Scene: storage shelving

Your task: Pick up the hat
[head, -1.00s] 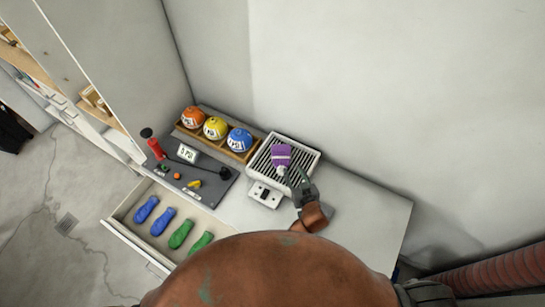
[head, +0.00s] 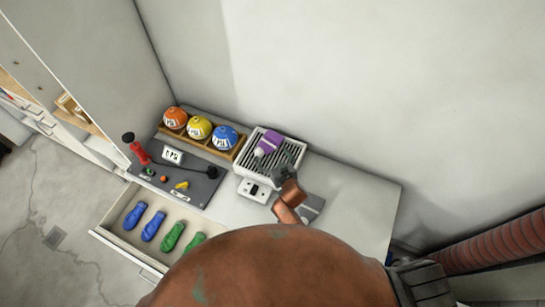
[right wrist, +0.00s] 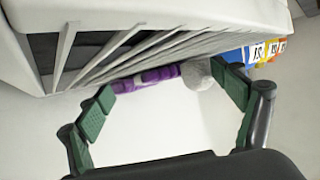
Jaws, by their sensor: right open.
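The hat appears to be the small purple item (head: 270,142) with a pale round pompom at its lower left end. It lies on the white slatted rack (head: 291,146). My right gripper (head: 280,170) is over the near right part of the rack, close to the hat. In the right wrist view the gripper (right wrist: 170,95) is open with green finger pads. The purple hat (right wrist: 150,79) and its grey-white pompom show beyond and between the fingers, and I cannot tell whether they touch. My left gripper is not in view.
Orange, yellow and blue labelled balls (head: 199,127) sit in a wooden holder left of the rack. A grey control panel (head: 199,188) with a red handle is in front of it. An open drawer (head: 118,241) holds blue and green items.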

